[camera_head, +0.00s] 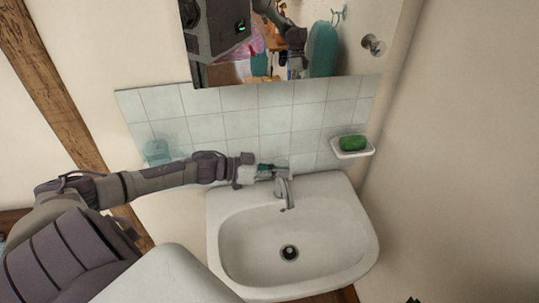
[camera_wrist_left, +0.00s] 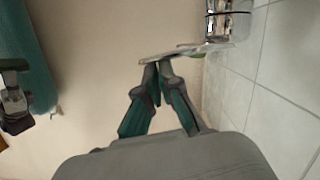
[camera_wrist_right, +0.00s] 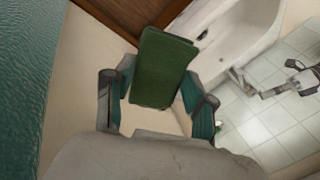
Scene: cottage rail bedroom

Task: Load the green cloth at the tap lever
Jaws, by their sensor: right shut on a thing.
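The green cloth (camera_wrist_right: 165,65) is a folded block in the right wrist view. My right gripper (camera_wrist_right: 158,100) is shut on it, with one finger at each side. The chrome tap (camera_head: 285,192) stands at the back of the white sink (camera_head: 340,275). Its lever is small and partly hidden by my left gripper (camera_head: 280,168), which is at the top of the tap. In the left wrist view, the left fingertips (camera_wrist_left: 158,68) are together with no object seen between them. A chrome part of the tap (camera_wrist_left: 228,22) shows beyond them. I cannot tell whether they touch the lever.
A soap dish (camera_head: 350,153) with a green bar of soap (camera_head: 353,142) is on the wall right of the tap. A bluish glass (camera_head: 157,150) stands at the left by the tiles (camera_head: 240,125). A mirror (camera_head: 340,45) hangs above. The basin is empty around its drain (camera_head: 289,252).

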